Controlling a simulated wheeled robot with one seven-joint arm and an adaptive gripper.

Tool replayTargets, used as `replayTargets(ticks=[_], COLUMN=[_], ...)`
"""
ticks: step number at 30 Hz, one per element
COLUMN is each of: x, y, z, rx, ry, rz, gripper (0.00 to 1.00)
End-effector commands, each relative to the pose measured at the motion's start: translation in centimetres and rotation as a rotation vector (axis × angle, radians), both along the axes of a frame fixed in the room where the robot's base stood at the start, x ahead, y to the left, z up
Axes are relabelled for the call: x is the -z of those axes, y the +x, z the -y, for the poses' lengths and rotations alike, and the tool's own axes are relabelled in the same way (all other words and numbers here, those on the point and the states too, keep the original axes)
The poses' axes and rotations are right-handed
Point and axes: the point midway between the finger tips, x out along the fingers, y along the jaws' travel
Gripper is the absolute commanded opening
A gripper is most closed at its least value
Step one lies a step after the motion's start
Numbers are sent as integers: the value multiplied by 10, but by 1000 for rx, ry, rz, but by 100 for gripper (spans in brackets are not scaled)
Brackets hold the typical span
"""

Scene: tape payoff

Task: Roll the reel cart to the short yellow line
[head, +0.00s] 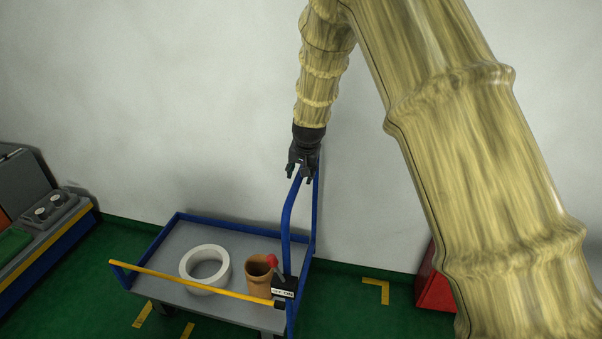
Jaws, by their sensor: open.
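The reel cart (170,288) has a grey deck, a blue rim and a tall blue push handle (287,225) at its right end. A white ring-shaped reel (186,270) lies on the deck. My gripper (300,173) is open at the top of the handle, pointing down. Its fingers appear to be on either side of the bar; I cannot tell whether they touch it. Short yellow floor marks show at the cart's front, one at left (143,314) and one beside it (187,331). A yellow corner mark (379,287) lies right of the cart. The cart hides some floor.
A brown cup-shaped container (258,283) stands on the deck by a red knob (271,260). A yellow bar (190,281) crosses the cart's front. A machine (45,235) stands at left, a red object (435,286) at right. The white wall (180,110) is close behind. Green floor between is clear.

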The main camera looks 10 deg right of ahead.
Motion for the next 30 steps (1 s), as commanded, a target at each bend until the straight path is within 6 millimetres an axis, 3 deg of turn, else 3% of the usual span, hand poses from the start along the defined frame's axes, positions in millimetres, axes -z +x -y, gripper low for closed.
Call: replayTargets(ticks=[18, 30], x=[-83, -101], y=[-38, -47], z=[-1, -1], rx=[0, 1], ry=[-1, 0], rz=[2, 0], gripper=[44, 44])
